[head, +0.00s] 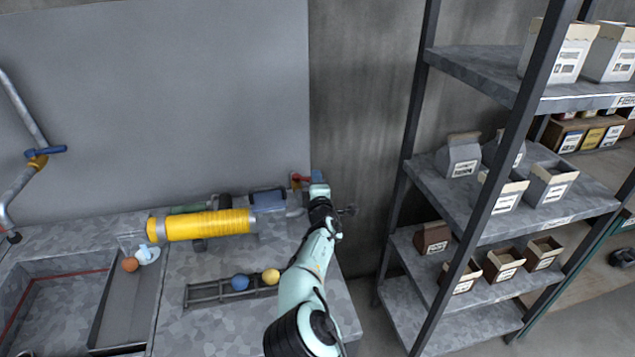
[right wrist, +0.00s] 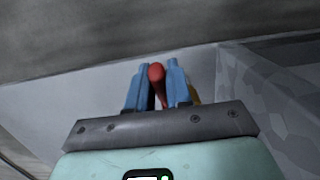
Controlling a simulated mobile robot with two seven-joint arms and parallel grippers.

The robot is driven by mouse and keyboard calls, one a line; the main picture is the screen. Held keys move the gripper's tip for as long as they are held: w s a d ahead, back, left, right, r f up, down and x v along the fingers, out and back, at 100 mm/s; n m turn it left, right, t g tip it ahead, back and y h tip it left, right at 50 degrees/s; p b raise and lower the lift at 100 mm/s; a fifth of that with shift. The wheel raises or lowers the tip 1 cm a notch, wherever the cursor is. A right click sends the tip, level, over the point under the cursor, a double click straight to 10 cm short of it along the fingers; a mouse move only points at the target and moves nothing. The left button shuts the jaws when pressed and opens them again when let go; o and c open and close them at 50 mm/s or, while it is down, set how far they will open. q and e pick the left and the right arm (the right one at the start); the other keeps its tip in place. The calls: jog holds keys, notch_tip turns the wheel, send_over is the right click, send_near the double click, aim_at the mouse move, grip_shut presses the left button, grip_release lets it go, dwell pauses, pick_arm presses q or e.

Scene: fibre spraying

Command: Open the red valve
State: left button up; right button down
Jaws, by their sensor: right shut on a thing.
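The red valve (head: 301,179) is at the back right corner of the counter, by the wall. Its red handle (right wrist: 156,74) shows in the right wrist view between the two blue fingers of my right gripper (right wrist: 157,85). My right gripper also shows in the head view (head: 317,177), reaching over the counter from the front. It is shut on the red handle. Part of the valve body is hidden behind the gripper. My left gripper is not in view.
A yellow cylinder (head: 205,225) lies on the counter left of my right arm. A rack with a blue ball (head: 240,282) and a yellow ball (head: 271,276) is nearer. A sink (head: 55,300) is at left. Shelves with boxes (head: 460,155) stand to the right.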

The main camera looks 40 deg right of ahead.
jog(key=c, duration=1.1)
grip_release()
jog(key=v, duration=1.3)
jog(key=shift+s+a, duration=0.15)
